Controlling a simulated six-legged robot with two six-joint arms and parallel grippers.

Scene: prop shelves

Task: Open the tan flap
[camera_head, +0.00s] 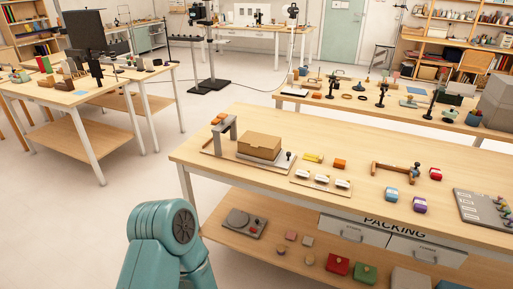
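A tan box (260,146) with a flat tan top sits on a grey base plate (283,163) near the left end of the packing table. Its top, which looks like the tan flap (262,140), lies flat and appears closed. A dark knob (289,155) stands on the plate at the right of the box. A grey bracket (228,128) with orange pieces rises at its left. Neither gripper is in view; only a teal link of my own arm shows at the lower left, apart from the table.
The packing table (335,230) also holds a row of white-topped pieces (322,179), a hammer-like tool (395,170), colored blocks and a grey panel (485,208). Its lower shelf holds a grey device (244,222) and several small objects. Open floor lies left of it.

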